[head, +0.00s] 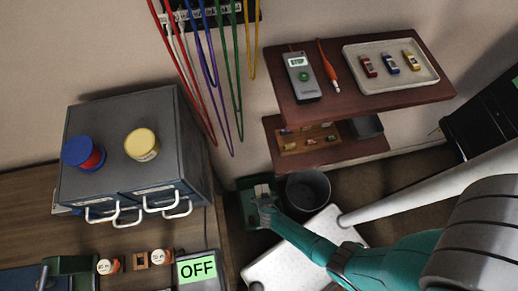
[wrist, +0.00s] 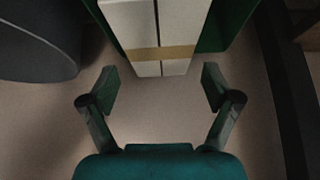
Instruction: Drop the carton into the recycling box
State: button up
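The carton (wrist: 145,25) is pale with a tan band and a dark seam; in the head view it is a small light block (head: 262,190) just beyond my gripper. The recycling box (head: 248,212) is green and stands on the floor left of a dark round bin. Its green walls (wrist: 232,22) show on both sides of the carton in the wrist view, and the carton appears to be within it. My gripper (wrist: 160,84) is open, with its fingers spread apart and nothing between them. The carton lies beyond the fingertips, apart from them. The carton's far end is out of the wrist view.
The dark round bin (head: 309,187) stands right beside the green box. A brown shelf (head: 345,108) with a tray (head: 372,79) hangs above. A grey drawer cabinet (head: 120,165) stands on the wooden bench at left. A white surface (head: 290,265) lies below my arm.

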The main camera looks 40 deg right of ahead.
jog(key=shift+r, duration=0.1)
dwell(0.3)
jog(key=v, duration=1.1)
jog(key=shift+s+r, duration=0.2)
jog(key=shift+r, duration=0.15)
jog(key=shift+a, duration=0.1)
